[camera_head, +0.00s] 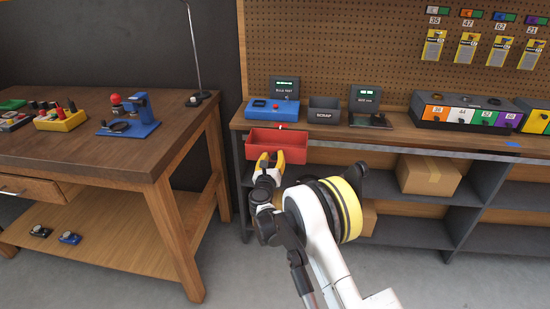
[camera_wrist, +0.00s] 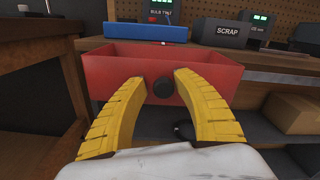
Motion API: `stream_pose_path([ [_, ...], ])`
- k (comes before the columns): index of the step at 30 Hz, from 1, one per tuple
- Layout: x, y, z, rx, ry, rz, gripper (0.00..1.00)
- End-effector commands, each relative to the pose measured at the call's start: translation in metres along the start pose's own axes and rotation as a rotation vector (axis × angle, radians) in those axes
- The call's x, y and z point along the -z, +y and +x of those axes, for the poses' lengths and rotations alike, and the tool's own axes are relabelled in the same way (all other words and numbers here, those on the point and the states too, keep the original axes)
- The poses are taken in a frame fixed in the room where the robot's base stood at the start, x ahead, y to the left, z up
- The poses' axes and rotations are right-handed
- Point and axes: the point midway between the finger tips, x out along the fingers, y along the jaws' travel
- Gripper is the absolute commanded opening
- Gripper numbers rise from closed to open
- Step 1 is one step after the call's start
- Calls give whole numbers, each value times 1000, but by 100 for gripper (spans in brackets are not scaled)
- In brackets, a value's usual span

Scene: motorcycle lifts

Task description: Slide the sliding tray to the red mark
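The sliding tray (camera_head: 290,144) is an open red box at the front of the right-hand workbench, below a blue device. In the wrist view the red tray (camera_wrist: 100,75) faces me with a round black knob (camera_wrist: 163,88) on its front wall. My gripper (camera_head: 271,157) is in front of the tray; its yellow fingers also show in the wrist view (camera_wrist: 160,80). The fingers are open, with the knob between their tips and gaps visible on both sides. A tiny reddish spot (camera_head: 281,127) shows behind the tray; I cannot tell whether it is the red mark.
The blue device (camera_head: 270,109), a dark SCRAP bin (camera_head: 323,110) and a small display stand on the bench behind the tray. A cardboard box (camera_head: 428,174) sits on the shelf below. A wooden table (camera_head: 100,155) with tools stands at left.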

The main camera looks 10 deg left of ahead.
Motion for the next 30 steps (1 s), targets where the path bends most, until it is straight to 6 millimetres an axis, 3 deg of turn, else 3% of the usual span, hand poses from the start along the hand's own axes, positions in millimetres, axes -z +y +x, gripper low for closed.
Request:
stream_pose_path([
  [13,1,0,-9,1,1,1,46],
  [24,0,0,-87,-1,0,1,46],
  [30,0,0,-114,0,1,1,46],
])
